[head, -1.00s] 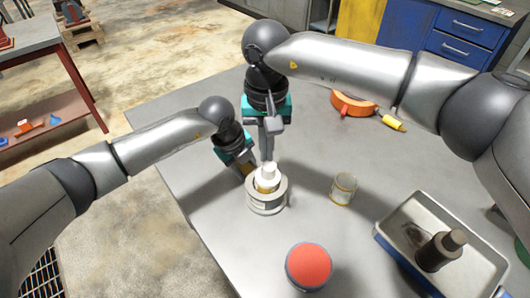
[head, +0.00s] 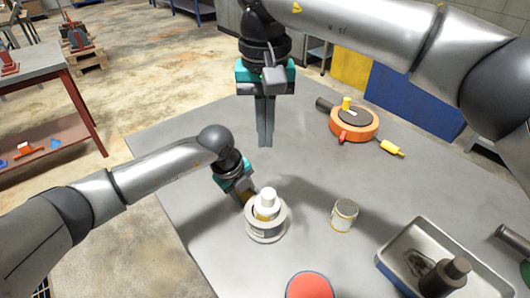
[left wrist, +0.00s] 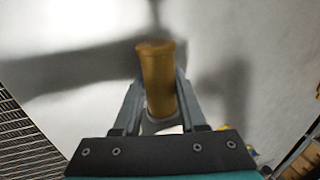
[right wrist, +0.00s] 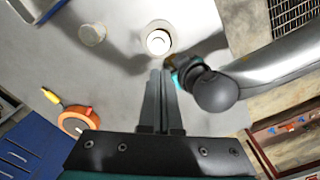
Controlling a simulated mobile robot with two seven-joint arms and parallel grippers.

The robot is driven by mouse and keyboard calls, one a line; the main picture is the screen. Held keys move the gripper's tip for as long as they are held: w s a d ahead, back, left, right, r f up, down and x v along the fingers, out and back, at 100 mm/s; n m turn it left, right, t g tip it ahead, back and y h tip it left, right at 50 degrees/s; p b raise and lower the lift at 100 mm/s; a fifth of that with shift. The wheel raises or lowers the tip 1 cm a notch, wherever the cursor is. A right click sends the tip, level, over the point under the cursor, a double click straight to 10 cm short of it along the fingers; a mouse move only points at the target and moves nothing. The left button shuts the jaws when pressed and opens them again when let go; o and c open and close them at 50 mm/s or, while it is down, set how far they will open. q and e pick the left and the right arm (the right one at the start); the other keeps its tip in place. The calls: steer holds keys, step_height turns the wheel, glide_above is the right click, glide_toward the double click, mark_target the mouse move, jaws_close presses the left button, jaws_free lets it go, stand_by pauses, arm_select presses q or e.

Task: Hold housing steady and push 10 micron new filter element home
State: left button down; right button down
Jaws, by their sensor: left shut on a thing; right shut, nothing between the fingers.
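The housing (head: 264,232) is a pale round cup standing upright on the grey table. Whether the stub joins the housing is hidden. My right gripper (head: 265,142) is shut and empty, above and behind the filter element, apart from it. The right wrist view shows the filter's white top (right wrist: 158,41) inside the housing's ring.
A small tin (head: 344,214) stands right of the housing. A red-topped round thing (head: 309,287) is at the front. A metal tray (head: 404,243) with a dark bottle (head: 443,279) is at the right. An orange round tool (head: 352,124) lies behind. The table between is clear.

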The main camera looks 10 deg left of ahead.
stand_by(0.3)
arm_select(q)
steer(key=shift+c, duration=1.9)
jaws_free()
